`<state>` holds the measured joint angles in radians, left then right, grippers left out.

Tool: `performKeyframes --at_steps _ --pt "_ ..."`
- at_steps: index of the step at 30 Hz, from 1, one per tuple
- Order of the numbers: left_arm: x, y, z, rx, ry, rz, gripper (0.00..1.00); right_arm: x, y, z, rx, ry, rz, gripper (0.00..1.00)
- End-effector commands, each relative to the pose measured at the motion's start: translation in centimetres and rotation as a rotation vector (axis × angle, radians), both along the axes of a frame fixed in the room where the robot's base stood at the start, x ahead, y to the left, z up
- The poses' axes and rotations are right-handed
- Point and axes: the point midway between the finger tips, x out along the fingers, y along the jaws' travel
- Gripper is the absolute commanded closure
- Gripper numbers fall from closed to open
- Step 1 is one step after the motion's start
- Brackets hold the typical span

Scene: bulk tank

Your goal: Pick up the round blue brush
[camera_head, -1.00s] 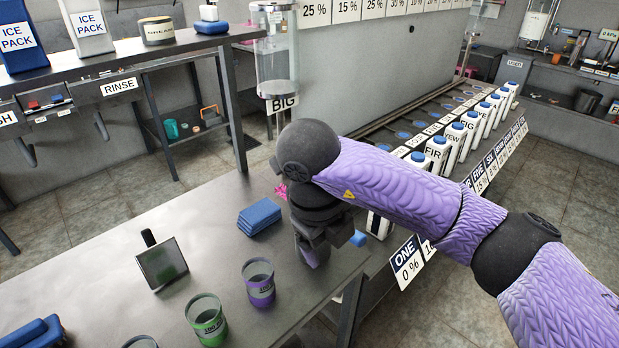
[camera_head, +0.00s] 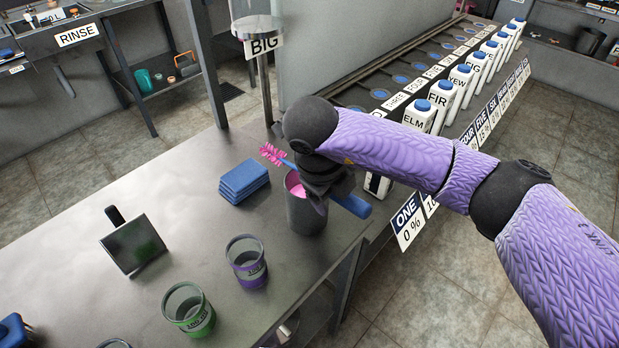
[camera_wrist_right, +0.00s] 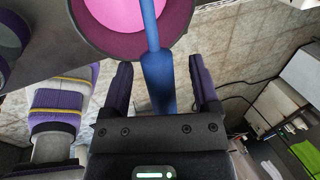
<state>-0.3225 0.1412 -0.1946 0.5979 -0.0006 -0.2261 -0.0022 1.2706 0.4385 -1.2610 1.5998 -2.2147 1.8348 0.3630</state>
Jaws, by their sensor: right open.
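The brush has pink bristles (camera_head: 272,154) and a blue handle (camera_head: 352,206). It lies across the top of a dark cup (camera_head: 303,215) with pink contents, near the table's right edge. My right gripper (camera_head: 327,181) is over the cup and brush; the wrist hides the middle of the brush, and the fingers are hard to make out there. In the right wrist view the blue handle (camera_wrist_right: 157,80) runs between the two fingers of my open right gripper (camera_wrist_right: 162,85), with a gap on each side. The cup's magenta rim (camera_wrist_right: 178,35) is just beyond. My left gripper is out of view.
Stacked blue cloths (camera_head: 244,181) lie left of the cup. White bottles (camera_head: 438,102) line a rack at right.

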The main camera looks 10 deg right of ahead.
Motion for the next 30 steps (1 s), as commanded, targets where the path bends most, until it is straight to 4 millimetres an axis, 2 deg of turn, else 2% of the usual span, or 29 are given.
performKeyframes --at_steps 3,14,24,26,30 --pt "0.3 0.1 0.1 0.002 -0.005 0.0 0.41 0.0 0.0 0.2 0.001 -0.001 0.0 0.24" --pt "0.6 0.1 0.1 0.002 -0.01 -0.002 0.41 0.0 0.1 0.2 0.001 -0.002 0.001 1.0" --pt "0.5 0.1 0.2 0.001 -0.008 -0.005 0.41 0.0 0.1 0.6 0.001 -0.003 0.0 1.0" --pt "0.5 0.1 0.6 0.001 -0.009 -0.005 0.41 0.1 0.1 1.7 0.001 -0.007 0.0 1.0" --pt "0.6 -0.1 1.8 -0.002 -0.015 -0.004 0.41 0.1 0.1 5.7 0.001 -0.008 0.0 1.0"
